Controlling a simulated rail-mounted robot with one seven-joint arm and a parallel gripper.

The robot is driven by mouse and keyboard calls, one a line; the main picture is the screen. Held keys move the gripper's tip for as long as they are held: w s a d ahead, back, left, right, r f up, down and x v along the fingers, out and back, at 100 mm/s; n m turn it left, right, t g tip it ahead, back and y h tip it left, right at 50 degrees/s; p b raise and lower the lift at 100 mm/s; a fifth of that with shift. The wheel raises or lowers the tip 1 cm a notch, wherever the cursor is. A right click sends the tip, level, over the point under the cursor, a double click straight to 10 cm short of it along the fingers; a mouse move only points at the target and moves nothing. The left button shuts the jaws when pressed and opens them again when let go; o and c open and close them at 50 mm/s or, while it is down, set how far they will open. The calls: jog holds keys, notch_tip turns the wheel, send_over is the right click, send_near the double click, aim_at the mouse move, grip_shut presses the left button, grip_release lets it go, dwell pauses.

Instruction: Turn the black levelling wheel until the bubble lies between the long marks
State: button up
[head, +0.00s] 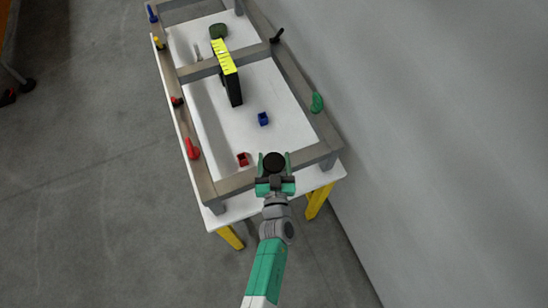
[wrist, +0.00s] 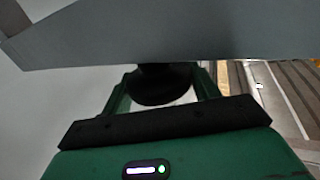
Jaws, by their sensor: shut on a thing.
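My gripper (head: 274,160) is at the near end of the frame, its green fingers on either side of a round black wheel (head: 273,164) and shut on it. In the wrist view the dark wheel (wrist: 160,88) shows between the two green fingers, below a large grey beam that hides what lies beyond. A yellow strip with dark marks (head: 223,57) lies along the top of a black block across the middle bar. It is too small to tell where a bubble lies or which marks are long.
A grey frame (head: 291,80) stands on a white table (head: 265,85) with yellow legs. A blue block (head: 263,119) and a red block (head: 242,159) lie inside the frame. Several coloured handles line its sides. A grey wall rises on the right; open floor lies left.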

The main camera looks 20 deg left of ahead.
jog(key=shift+w+d+r+n+g+y+p, duration=0.1)
jog(key=shift+r+n+g+y+p, duration=0.2)
jog(key=shift+n+g+y+p, duration=0.4)
jog(key=shift+f+n+g+y+p, duration=0.3)
jog(key=shift+n+g+y, duration=0.2)
jog(key=shift+n+y, duration=0.45)
jog(key=n+g+y+b, duration=0.1)
jog(key=g+y, duration=0.1)
jog(key=shift+f+n+g+y, duration=0.15)
jog(key=shift+n+g+y, duration=0.15)
jog(key=shift+n+y, duration=0.05)
jog(key=shift+n+g+y+b, duration=0.7)
jog(key=shift+n+g, duration=0.1)
jog(key=shift+g, duration=0.5)
jog(key=o, duration=0.9)
jog(key=shift+o, duration=0.2)
